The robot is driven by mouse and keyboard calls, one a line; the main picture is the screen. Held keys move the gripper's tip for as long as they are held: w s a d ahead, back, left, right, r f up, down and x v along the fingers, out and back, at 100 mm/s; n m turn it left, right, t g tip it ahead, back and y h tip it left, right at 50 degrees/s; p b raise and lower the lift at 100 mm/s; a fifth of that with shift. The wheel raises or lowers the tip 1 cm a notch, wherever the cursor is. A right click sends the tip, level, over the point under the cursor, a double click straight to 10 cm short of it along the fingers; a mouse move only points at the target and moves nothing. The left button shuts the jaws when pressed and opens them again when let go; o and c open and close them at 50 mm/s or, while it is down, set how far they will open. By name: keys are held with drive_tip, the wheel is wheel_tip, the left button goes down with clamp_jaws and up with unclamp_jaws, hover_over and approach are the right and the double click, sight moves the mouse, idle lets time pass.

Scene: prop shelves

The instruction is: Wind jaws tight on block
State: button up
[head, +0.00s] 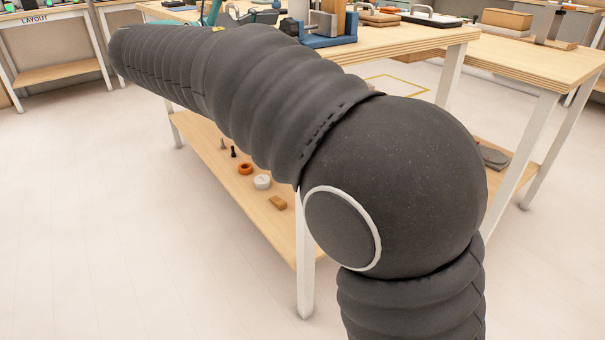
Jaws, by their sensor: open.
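A blue vise-like fixture (328,41) with upright grey metal parts stands on the near workbench, at the top middle of the head view. My dark ribbed arm crosses the view from the lower right to the upper left and hides part of the bench. I cannot make out my gripper in this view.
The near workbench (420,40) has a lower shelf (225,162) with an orange ring (245,169), a white round part (262,182) and a small wooden block (278,202). Another bench (545,68) stands at the right. The floor at the left is clear.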

drive_tip(key=n, duration=0.3)
drive_tip(key=n+b, duration=0.1)
drive_tip(key=shift+s+a, duration=0.15)
drive_tip(key=shift+a, duration=0.1)
drive_tip(key=p+v, duration=0.3)
drive_tip(key=v, duration=1)
wheel_tip(320, 180, down, 16)
drive_tip(key=w+d+m+g+y, duration=0.2)
drive_tip(key=d+m+y, duration=0.1)
drive_tip(key=y, duration=0.4)
drive_tip(key=s+d+f+m+g+y, duration=0.4)
drive_tip(key=s+d+f+m+y, duration=0.2)
drive_tip(key=s+d+f+m, duration=0.4)
drive_tip(key=shift+s+d+f, duration=0.6)
drive_tip(key=shift+d, duration=0.9)
